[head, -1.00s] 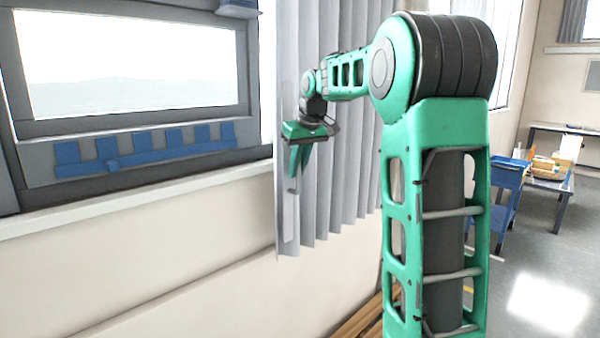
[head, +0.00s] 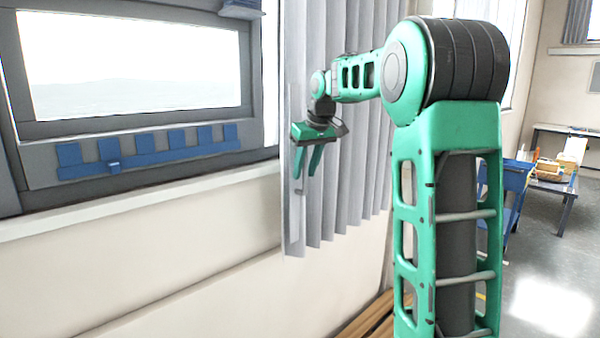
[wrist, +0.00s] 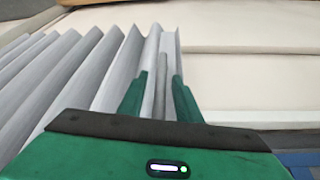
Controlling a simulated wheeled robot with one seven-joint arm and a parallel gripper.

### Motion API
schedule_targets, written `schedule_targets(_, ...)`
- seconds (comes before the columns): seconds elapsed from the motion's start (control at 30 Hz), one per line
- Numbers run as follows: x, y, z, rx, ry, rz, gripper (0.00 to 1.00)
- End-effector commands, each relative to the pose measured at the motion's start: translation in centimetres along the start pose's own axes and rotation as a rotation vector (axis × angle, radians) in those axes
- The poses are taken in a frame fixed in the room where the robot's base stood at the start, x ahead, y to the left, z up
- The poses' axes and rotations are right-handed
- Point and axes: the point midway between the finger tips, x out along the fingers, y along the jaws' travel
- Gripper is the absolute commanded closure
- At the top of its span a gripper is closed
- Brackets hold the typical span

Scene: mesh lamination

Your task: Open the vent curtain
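The grey pleated curtain (head: 330,215) hangs to the right of the window, with a flat pale strip (head: 292,225) along its left edge. A slim grey bar (wrist: 162,85) stands at this edge in the wrist view. My gripper (head: 307,172) is in front of the curtain near its left edge, fingers pointing down in the head view. Its two green fingers are apart. In the wrist view my gripper (wrist: 157,80) shows the bar between its fingers, with gaps visible on both sides. I cannot tell how deep the bar sits between them.
The window (head: 130,75) with a blue-tabbed panel (head: 150,150) below it is at left, above a pale sill (head: 130,208). Wooden boards (head: 365,322) lie low by the wall. A blue cart (head: 515,190) and a table with items (head: 555,180) stand at right.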

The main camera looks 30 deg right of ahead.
Motion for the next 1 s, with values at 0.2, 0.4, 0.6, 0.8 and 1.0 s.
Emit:
schedule_targets(0.2, -2.3, 0.1, 0.0, 0.001, 0.003, 0.002, 0.69)
schedule_targets(0.4, -6.1, 0.1, 0.0, 0.0, 0.003, 0.002, 0.69)
schedule_targets(0.6, -9.1, 0.0, 0.0, 0.0, 0.003, 0.002, 0.69)
schedule_targets(0.8, -10.5, 0.0, 0.0, 0.0, 0.001, 0.002, 0.69)
schedule_targets(1.0, -10.6, -0.1, 0.1, 0.0, 0.0, 0.001, 0.69)
